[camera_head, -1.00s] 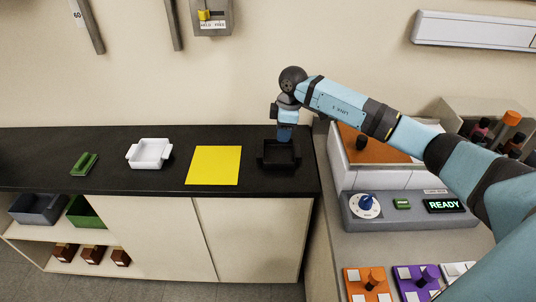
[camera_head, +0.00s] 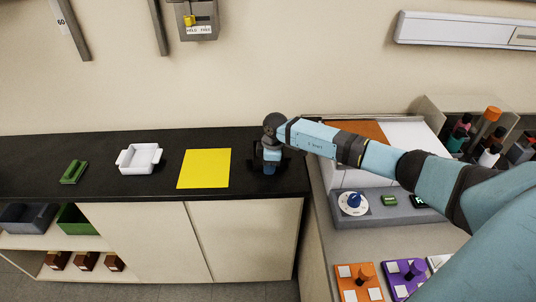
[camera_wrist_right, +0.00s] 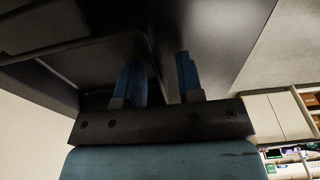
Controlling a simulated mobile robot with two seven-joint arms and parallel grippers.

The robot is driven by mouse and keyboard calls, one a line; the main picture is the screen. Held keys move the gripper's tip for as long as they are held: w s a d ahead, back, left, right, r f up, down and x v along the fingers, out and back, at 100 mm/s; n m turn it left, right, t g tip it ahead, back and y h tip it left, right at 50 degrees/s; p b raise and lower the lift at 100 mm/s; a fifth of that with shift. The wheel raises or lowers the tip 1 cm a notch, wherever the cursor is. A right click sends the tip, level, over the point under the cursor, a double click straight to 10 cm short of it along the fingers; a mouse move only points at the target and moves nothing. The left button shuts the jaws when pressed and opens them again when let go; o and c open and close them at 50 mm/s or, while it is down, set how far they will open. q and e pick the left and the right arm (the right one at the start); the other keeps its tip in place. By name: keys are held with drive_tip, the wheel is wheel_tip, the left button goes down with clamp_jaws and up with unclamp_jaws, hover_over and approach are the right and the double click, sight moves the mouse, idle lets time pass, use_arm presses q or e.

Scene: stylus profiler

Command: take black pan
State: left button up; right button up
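The black pan (camera_head: 284,166) sits at the right end of the black counter, partly hidden behind my right gripper (camera_head: 268,173). In the right wrist view the pan (camera_wrist_right: 100,62) fills the upper left, close to the fingers. My right gripper (camera_wrist_right: 160,78) points down with its two blue fingers apart. One finger is on the pan's inner side and the other is outside, with a dark pan wall between them. I cannot see firm contact on the wall. My left gripper is in neither view.
A grey console with a blue knob (camera_head: 353,201) and an orange-topped machine (camera_head: 358,131) stand close on the right.

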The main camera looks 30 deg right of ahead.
drive_tip(key=shift+f, duration=0.15)
drive_tip(key=shift+c, duration=0.2)
clamp_jaws()
wheel_tip(320, 180, up, 20)
drive_tip(key=b, duration=0.2)
idle(0.4)
